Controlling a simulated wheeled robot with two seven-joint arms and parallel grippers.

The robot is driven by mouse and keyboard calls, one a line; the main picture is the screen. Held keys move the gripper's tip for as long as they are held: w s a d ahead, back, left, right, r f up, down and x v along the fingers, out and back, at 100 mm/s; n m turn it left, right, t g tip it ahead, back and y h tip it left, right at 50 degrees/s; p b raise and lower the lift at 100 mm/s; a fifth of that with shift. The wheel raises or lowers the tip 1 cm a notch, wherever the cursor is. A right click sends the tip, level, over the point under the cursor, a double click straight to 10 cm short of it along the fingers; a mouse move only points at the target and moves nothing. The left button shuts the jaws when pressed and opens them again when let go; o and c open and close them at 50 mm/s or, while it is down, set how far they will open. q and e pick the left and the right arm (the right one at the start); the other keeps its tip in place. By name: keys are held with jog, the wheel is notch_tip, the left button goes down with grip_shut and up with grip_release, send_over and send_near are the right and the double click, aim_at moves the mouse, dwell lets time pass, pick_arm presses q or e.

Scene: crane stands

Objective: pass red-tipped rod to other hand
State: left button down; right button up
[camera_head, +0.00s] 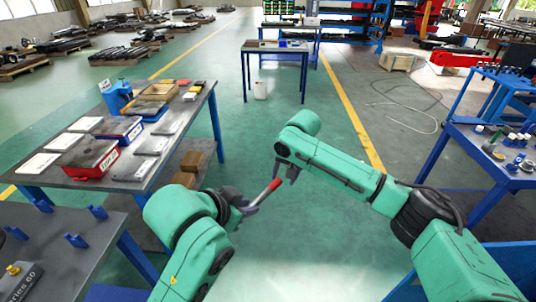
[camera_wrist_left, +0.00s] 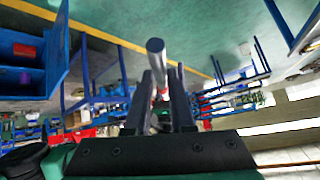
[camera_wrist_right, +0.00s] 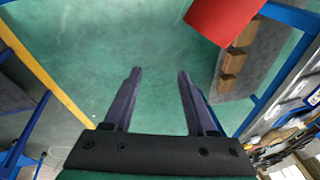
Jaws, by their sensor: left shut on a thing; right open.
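The red-tipped rod (camera_head: 264,193) is held in mid-air by my left gripper (camera_head: 244,206), with its red end pointing up and right toward my right gripper (camera_head: 285,177). In the left wrist view the rod's grey end (camera_wrist_left: 155,47) rises between the two fingers, toward the camera. My right gripper is open and empty, just beyond the red end. In the right wrist view its fingers (camera_wrist_right: 160,75) are apart with only floor between them.
A grey table (camera_head: 105,186) with red and blue boxes and several flat plates stands on the left. A nearer table (camera_head: 75,262) with blue holders is at the lower left. A blue workbench (camera_head: 500,172) stands on the right. The green floor between them is clear.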

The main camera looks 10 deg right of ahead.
jog(key=s+a+r+m, duration=0.1)
jog(key=s+a+r, duration=0.15)
jog(key=r, duration=0.35)
jog(key=s+a+r+m, duration=0.1)
jog(key=s+a+r, duration=0.15)
jog(key=r, duration=0.25)
pick_arm(q)
jog(key=shift+s+r, duration=0.1)
pick_arm(e)
jog(key=m+g, duration=0.2)
send_near(262, 193)
jog(key=f, duration=0.6)
jog(key=a+f, duration=0.1)
jog(key=f, duration=0.2)
jog(key=shift+w, duration=0.3)
jog(key=shift+c, duration=0.4)
grip_shut()
pick_arm(q)
jog(key=shift+d, duration=0.2)
pick_arm(e)
jog(key=shift+w+r, duration=0.1)
